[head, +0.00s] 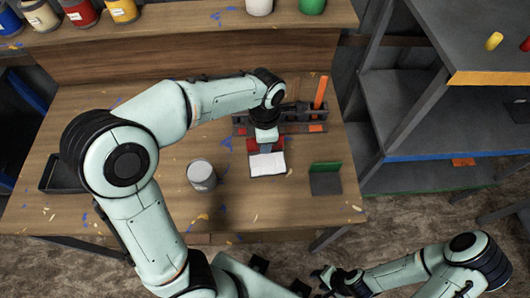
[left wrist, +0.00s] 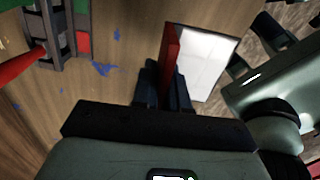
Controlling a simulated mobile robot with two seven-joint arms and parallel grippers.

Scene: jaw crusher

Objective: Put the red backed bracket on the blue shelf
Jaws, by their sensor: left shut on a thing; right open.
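The red backed bracket (head: 267,164) is on or just above the workbench, with its pale plate towards me and its red back under my left gripper (head: 264,148). In the left wrist view its red back (left wrist: 170,55) stands between the fingers of my left gripper (left wrist: 164,92), which is shut on it. The pale plate (left wrist: 205,62) extends to the right there. The blue shelf (head: 430,158) is the blue-edged middle level of the rack at right; an orange piece (head: 463,162) lies at its edge. My right gripper (head: 338,281) is open and empty, low in front of the bench.
A green backed bracket (head: 325,180) stands right of the red one. A grey can (head: 201,175) stands to the left. A dark fixture with an orange upright (head: 321,92) is behind. The rack has an orange-edged shelf (head: 485,78) above and a green-edged one (head: 440,190) below.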

